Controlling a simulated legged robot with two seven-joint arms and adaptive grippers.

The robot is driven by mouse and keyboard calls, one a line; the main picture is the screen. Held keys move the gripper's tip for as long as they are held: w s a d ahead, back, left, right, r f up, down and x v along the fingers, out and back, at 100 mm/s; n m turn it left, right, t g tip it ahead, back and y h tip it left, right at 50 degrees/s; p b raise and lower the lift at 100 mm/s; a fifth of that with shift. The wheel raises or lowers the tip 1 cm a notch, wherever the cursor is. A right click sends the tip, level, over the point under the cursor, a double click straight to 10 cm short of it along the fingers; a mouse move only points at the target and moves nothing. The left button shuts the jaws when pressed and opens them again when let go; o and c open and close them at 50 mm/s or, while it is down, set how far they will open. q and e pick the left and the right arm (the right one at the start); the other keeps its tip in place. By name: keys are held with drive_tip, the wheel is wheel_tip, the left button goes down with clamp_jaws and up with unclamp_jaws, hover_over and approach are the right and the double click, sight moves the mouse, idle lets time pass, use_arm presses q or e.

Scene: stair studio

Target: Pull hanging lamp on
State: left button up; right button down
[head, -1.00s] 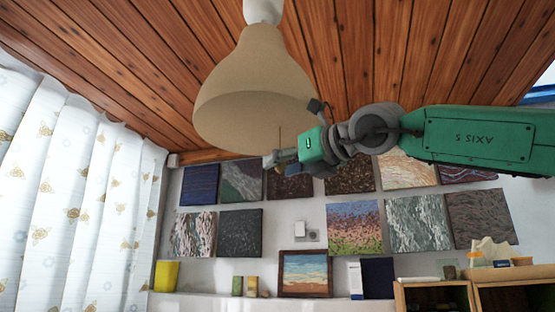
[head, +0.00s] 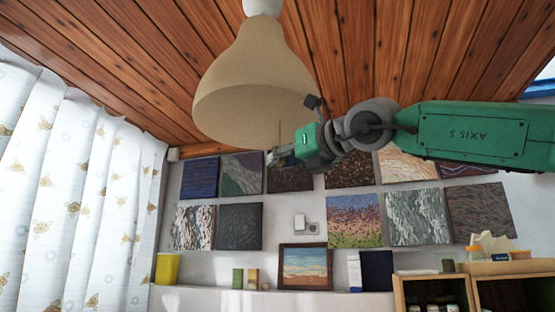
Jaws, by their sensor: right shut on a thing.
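The hanging lamp (head: 245,75) has a beige bell-shaped shade on a white fitting under the wooden ceiling. A thin pull cord (head: 280,130) hangs below the shade's right side. My right gripper (head: 273,156) is at the cord's lower end, just below the shade's rim, and is shut on the cord. The fingers are small here and partly hidden by the gripper's own body. My green right arm comes in from the right. My left gripper is not in view.
Several paintings (head: 354,220) hang on the white wall behind. A patterned curtain (head: 60,200) is at the left. A ledge below holds a yellow pot (head: 167,268) and a framed picture (head: 305,266). Wooden shelves (head: 435,288) stand at the lower right. Space left of the lamp is clear.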

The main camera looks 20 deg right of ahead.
drive_tip(key=shift+f, duration=0.15)
drive_tip(key=shift+f+b, duration=0.9)
drive_tip(key=shift+f, duration=0.05)
drive_tip(key=c, duration=1.3)
unclamp_jaws()
drive_tip(key=shift+d, duration=0.1)
drive_tip(key=shift+s, duration=0.1)
drive_tip(key=b+v, duration=0.2)
drive_tip(key=v, duration=0.7)
drive_tip(key=shift+d, duration=0.1)
